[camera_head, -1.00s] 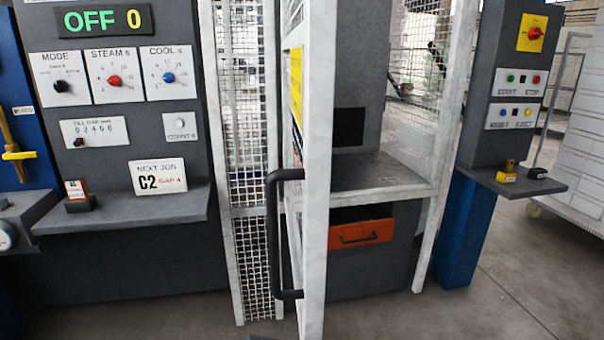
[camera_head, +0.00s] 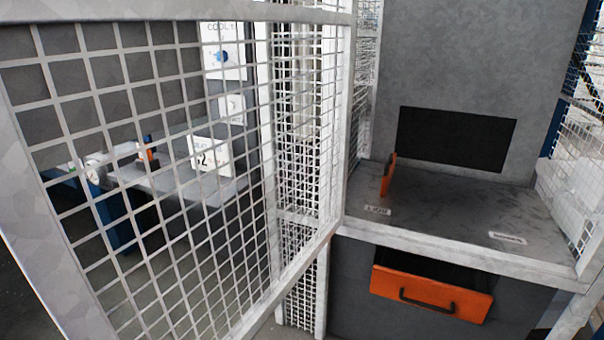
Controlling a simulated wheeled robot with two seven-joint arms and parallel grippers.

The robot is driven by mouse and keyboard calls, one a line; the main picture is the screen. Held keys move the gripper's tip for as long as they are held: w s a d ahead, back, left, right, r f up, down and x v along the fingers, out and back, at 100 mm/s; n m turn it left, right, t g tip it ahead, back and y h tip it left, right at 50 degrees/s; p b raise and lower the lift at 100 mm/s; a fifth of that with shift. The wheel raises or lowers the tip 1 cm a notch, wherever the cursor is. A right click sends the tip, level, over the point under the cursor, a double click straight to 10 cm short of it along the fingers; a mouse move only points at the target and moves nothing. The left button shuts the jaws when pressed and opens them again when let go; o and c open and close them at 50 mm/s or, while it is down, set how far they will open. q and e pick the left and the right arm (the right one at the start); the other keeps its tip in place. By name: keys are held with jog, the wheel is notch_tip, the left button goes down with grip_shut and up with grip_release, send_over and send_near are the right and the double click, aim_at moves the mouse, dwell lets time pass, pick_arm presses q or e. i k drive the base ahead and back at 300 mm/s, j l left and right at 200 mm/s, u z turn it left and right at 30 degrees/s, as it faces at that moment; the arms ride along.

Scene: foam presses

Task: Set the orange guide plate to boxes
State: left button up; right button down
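The orange guide plate (camera_head: 388,176) stands upright on the left part of the grey press shelf (camera_head: 450,207), seen nearly edge-on. A small white label (camera_head: 377,210) lies on the shelf just in front of the plate. A second, wider white label (camera_head: 507,237) lies towards the right front of the shelf. The print on both is too small to read surely. Neither of my grippers shows in the head view.
An open white mesh gate (camera_head: 190,150) fills the left of the view. An orange drawer (camera_head: 430,290) with a dark handle sits under the shelf, partly pulled out. A dark opening (camera_head: 455,139) is in the grey panel behind. A console shows through the mesh.

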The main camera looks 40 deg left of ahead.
aim_at(390, 168)
jog(key=i+j+u, duration=0.1)
jog(key=i+u, duration=0.5)
jog(key=u, duration=0.25)
jog(key=i+l+u, duration=0.1)
jog(key=i+u, duration=0.3)
jog(key=i+l+u, duration=0.2)
jog(key=u, duration=0.2)
